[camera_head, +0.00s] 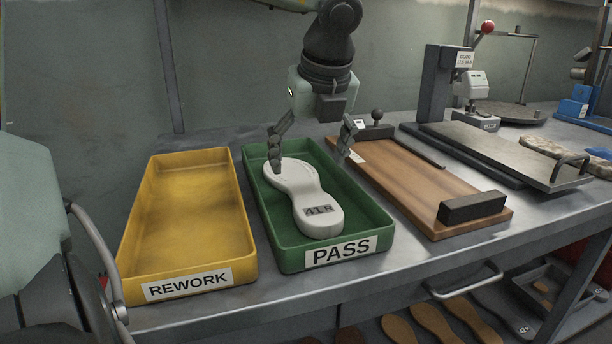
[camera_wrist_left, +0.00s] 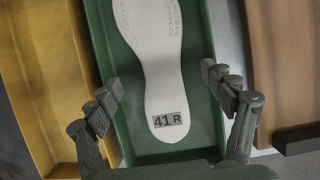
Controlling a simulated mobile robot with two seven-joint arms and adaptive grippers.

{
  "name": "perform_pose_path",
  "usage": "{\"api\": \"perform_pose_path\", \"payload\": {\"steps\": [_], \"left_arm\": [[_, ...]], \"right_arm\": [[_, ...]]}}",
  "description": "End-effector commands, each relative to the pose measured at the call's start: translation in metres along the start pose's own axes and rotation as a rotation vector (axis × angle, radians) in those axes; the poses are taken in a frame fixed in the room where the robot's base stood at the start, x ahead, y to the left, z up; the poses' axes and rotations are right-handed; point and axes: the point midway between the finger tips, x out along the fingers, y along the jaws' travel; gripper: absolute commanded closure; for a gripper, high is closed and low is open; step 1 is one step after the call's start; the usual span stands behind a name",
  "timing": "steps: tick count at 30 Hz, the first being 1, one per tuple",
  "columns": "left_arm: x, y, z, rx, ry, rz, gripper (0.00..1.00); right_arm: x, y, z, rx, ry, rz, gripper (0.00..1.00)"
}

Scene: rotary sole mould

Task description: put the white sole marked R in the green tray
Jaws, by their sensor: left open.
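The white sole (camera_head: 303,196) marked "41 R" lies in the green tray (camera_head: 262,199) labelled PASS. Its marked end points toward the tray's front edge. In the left wrist view the sole (camera_wrist_left: 150,68) lies between the fingers, with the tray floor (camera_wrist_left: 201,128) showing on both sides. My left gripper (camera_head: 314,143) is open above the back part of the tray. Its fingers stand apart on either side of the sole and, in the left wrist view, the gripper (camera_wrist_left: 179,102) holds nothing. My right gripper is not in view.
A yellow REWORK tray (camera_head: 190,215), empty, stands left of the green tray. A wooden board (camera_head: 425,185) with dark blocks lies to the right. A gauge stand (camera_head: 447,85) and a dark plate (camera_head: 490,150) are further right. Several soles (camera_head: 436,322) lie on the lower shelf.

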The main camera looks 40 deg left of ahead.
Motion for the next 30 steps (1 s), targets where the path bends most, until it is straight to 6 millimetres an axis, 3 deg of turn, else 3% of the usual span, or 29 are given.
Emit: {"api": "perform_pose_path", "payload": {"steps": [6, 12, 30], "left_arm": [[-0.045, 0.0, 0.001, -0.001, -0.003, -0.002, 0.18], [-0.064, 0.0, 0.0, 0.0, -0.001, 0.0, 0.18], [-0.067, 0.0, 0.0, 0.0, 0.001, 0.0, 0.18]], "right_arm": [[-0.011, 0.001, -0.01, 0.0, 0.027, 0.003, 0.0], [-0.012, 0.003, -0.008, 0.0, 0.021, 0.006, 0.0], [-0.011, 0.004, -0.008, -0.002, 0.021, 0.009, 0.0]]}}
